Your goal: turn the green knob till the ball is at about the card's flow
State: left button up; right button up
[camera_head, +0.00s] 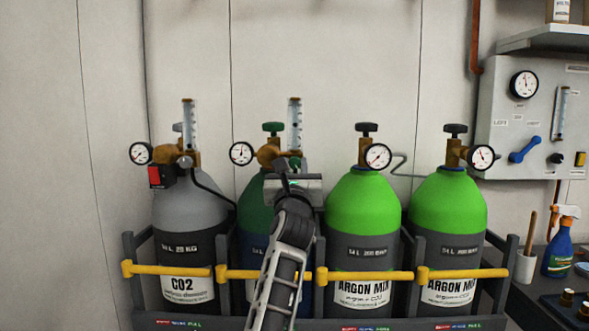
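A green knob (273,128) tops the brass regulator (268,153) of the second cylinder (252,205) from the left, which has a dark green shoulder. A clear upright flow tube (295,124) stands just right of the knob. The ball in it is too small to make out surely. My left gripper (289,166) is in front of this regulator, below and right of the green knob, at the foot of the flow tube. Its fingers point away and are hidden, so its opening and any contact do not show. I cannot make out a card. My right gripper is out of view.
A grey CO2 cylinder (188,212) with its own flow tube (189,124) stands left. Two bright green argon cylinders (362,205) stand right. Yellow bars (165,270) cross the rack front. A gauge panel (510,110) and spray bottle (560,245) are at far right.

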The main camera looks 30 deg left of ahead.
pick_arm(q)
jog(key=shift+f+n+g+y+b, duration=0.3)
jog(key=shift+n+b, duration=0.3)
jog(key=shift+b, duration=0.05)
jog(key=shift+d+n+y+b, duration=0.1)
jog(key=shift+n+y+b, duration=0.2)
jog(key=shift+n+b, duration=0.35)
jog(key=shift+n+g+b, duration=0.35)
jog(key=shift+n+g, duration=0.05)
jog(key=shift+n, duration=0.25)
jog(key=shift+r+n+y, duration=0.2)
jog(key=shift+n+y, duration=0.1)
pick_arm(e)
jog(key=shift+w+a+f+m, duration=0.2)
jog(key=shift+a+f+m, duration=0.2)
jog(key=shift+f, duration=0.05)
pick_arm(q)
jog(key=o, duration=0.7)
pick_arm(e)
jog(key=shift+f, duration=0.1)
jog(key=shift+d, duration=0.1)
